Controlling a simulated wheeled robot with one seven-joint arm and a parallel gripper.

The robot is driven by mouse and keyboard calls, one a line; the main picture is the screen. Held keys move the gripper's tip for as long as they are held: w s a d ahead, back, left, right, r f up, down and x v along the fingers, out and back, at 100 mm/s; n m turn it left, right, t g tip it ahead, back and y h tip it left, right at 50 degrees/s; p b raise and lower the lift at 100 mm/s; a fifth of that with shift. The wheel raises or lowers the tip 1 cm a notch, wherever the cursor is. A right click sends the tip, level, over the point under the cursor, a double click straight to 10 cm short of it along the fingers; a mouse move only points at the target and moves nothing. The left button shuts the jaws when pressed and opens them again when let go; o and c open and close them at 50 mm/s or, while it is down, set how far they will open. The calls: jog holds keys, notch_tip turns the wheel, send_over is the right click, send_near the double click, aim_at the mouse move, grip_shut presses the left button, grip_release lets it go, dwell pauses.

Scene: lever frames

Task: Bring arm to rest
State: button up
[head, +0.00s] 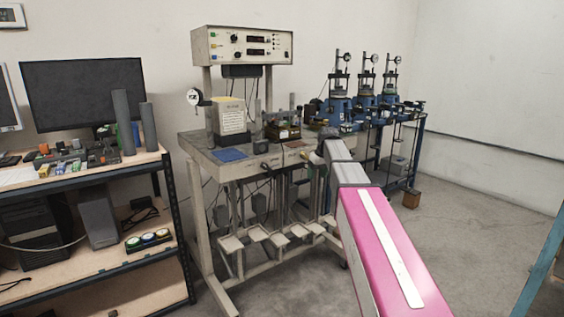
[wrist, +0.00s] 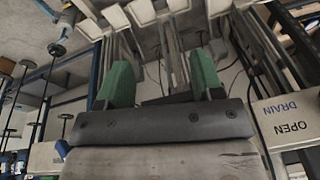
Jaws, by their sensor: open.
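My arm, pink and white with a grey forearm, reaches from the lower right of the head view toward the front of the grey test bench (head: 200,152). My gripper (wrist: 161,82) shows in the wrist view with two green fingers set wide apart. It is open, with nothing between the fingers. In the head view the gripper is hard to make out at the far end of the arm, near the bench's right part. I cannot tell whether it touches anything.
A box labelled OPEN and DRAIN (wrist: 291,120) is close on the right in the wrist view. Blue test stands (head: 338,105) are behind my arm. A shelf (head: 110,168) with a monitor (head: 84,92) stands left. Floor (head: 475,205) on the right is clear.

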jog(key=s+d+f+m+g+h, duration=0.1)
jog(key=s+d+f+m, duration=0.1)
jog(key=s+f, duration=1.2)
jog(key=s+d+f+m+h, duration=0.1)
jog(key=s+f+m, duration=0.2)
jog(key=s+f, duration=1.1)
jog(key=shift+s+d+f+g, duration=0.15)
jog(key=shift+s+d+g, duration=0.25)
jog(key=shift+s, duration=0.7)
